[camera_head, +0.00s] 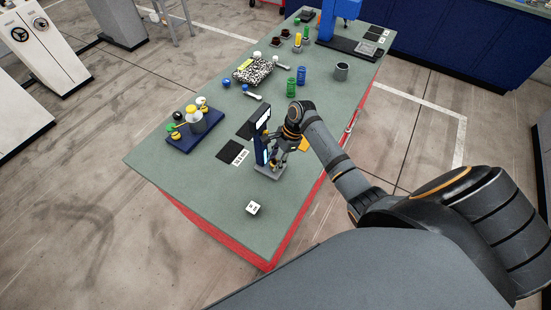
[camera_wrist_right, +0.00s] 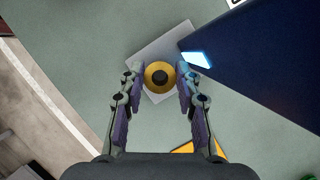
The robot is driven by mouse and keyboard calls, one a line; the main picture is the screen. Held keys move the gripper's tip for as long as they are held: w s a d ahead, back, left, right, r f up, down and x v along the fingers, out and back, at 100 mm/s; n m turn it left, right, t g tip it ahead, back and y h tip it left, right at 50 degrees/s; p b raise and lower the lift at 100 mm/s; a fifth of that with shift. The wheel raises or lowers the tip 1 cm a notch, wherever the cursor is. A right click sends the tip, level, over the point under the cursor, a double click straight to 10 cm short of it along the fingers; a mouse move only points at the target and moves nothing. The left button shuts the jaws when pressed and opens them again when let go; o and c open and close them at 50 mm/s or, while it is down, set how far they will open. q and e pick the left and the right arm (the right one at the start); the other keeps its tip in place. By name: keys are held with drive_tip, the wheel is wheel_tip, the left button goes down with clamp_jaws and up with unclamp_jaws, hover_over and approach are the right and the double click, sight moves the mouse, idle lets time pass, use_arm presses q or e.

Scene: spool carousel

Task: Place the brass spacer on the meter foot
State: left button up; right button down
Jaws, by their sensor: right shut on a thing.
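The brass spacer (camera_wrist_right: 160,76), a yellow-gold ring with a dark centre, sits between the fingertips of my right gripper (camera_wrist_right: 159,84). In the wrist view it appears over the light grey meter foot (camera_wrist_right: 147,52); I cannot tell if it touches the foot. The dark blue meter (camera_wrist_right: 262,62) stands beside it with a lit panel. In the head view the meter (camera_head: 262,147) stands upright on its grey foot (camera_head: 268,174) near the table's right edge. My right gripper (camera_head: 278,156) is low beside it, shut on the spacer, which is largely hidden there. My left gripper is not in view.
A small white cube (camera_head: 253,208) lies on the green table (camera_head: 200,180) in front. A blue tray (camera_head: 181,142) with coloured knobs is at left, a dark mat (camera_head: 229,152) nearer the meter. Green (camera_head: 291,88) and blue (camera_head: 301,75) spools and a grey cup (camera_head: 341,71) stand behind.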

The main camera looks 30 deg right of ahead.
drive_tip(key=shift+f, duration=0.2)
drive_tip(key=shift+f, duration=0.1)
drive_tip(key=c, duration=0.9)
unclamp_jaws()
drive_tip(key=shift+c, duration=0.2)
drive_tip(key=b+v, duration=0.2)
drive_tip(key=v, duration=1)
drive_tip(key=shift+b, duration=0.3)
